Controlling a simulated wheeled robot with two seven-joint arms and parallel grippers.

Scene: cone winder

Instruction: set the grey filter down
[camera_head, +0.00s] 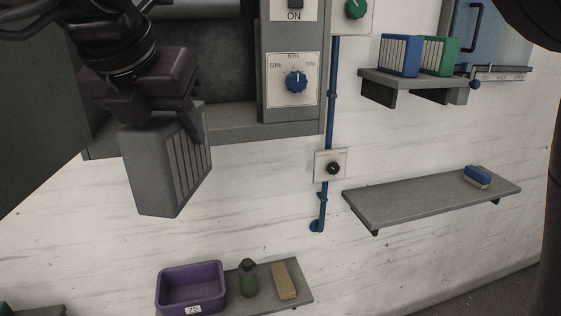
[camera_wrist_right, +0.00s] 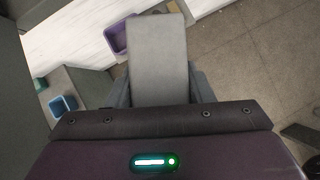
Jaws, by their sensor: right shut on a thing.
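The grey filter (camera_head: 155,172) is a grey box with a pleated side. It hangs in the air at the left of the head view, slightly tilted, in front of the white wall. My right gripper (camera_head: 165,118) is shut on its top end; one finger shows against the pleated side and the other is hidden. In the right wrist view the filter (camera_wrist_right: 158,62) sticks out from between the fingers. My left gripper is not in view.
A low shelf (camera_head: 255,302) carries a purple bin (camera_head: 177,304), a green bottle (camera_head: 248,280) and a tan block (camera_head: 285,281). The right shelf (camera_head: 405,203) is mostly bare, with a blue block (camera_head: 477,176) at its far end. An upper shelf (camera_head: 385,80) holds blue (camera_head: 398,55) and green (camera_head: 438,56) filters.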

